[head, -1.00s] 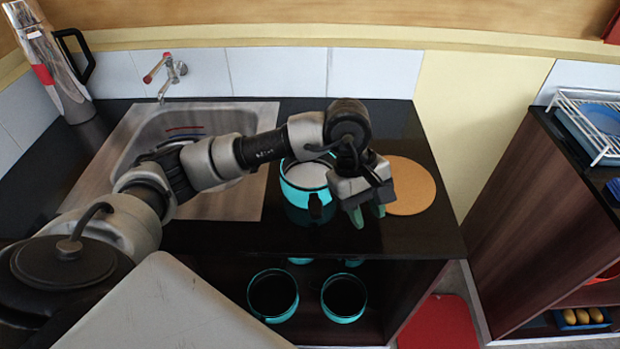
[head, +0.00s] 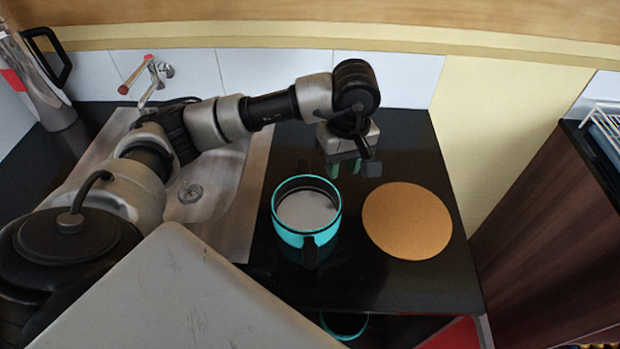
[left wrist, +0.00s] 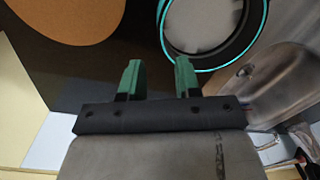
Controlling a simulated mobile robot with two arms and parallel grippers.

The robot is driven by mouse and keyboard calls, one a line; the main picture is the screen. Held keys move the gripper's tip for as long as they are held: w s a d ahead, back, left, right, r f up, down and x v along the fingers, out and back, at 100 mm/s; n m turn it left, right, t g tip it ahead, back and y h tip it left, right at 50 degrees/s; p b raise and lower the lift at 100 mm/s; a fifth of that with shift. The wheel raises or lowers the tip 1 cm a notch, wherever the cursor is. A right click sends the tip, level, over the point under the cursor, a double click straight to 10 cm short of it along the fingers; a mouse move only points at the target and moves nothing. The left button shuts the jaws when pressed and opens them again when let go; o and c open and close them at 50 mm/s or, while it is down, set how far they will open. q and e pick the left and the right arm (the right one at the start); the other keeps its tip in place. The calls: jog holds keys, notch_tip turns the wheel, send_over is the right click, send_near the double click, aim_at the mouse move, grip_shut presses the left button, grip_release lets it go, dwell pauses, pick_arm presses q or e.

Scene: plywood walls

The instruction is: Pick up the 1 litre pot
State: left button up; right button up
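A teal pot (head: 292,238) with black handles stands upright on the black counter, and I see into its pale inside. Its teal rim also shows at the top of the left wrist view (left wrist: 208,70). Another teal pot (head: 344,325) shows partly below the counter's front edge. I cannot read which is the 1 litre one. My left gripper (head: 350,166) is over the counter behind and right of the upper pot, apart from it. In the left wrist view its green fingers (left wrist: 160,68) are spread with nothing between them. My right gripper is out of view.
A round cork mat (head: 407,222) lies right of the pot. The metal sink (head: 225,215) and tap (head: 150,82) are to the left, with a tall flask (head: 45,85) at far left. A tiled wall (head: 405,80) closes the back. Bare counter (head: 350,280) lies in front.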

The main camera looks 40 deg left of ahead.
pick_arm(q)
jog(key=p, duration=0.1)
send_over(336, 203)
notch_tip(336, 203, down, 4)
jog(key=shift+f, duration=0.1)
jog(key=shift+w+f, duration=0.1)
jog(key=shift+f, duration=0.1)
notch_tip(336, 203, down, 5)
jog(key=shift+a+r+p, duration=0.1)
jog(key=shift+r+p, duration=0.1)
jog(key=shift+p, duration=1)
jog(key=shift+f, duration=0.25)
grip_shut()
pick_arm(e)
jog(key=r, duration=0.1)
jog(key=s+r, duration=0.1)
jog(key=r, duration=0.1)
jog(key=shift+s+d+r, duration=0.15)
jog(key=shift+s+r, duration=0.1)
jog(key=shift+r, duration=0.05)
pick_arm(q)
jog(key=shift+w, duration=0.1)
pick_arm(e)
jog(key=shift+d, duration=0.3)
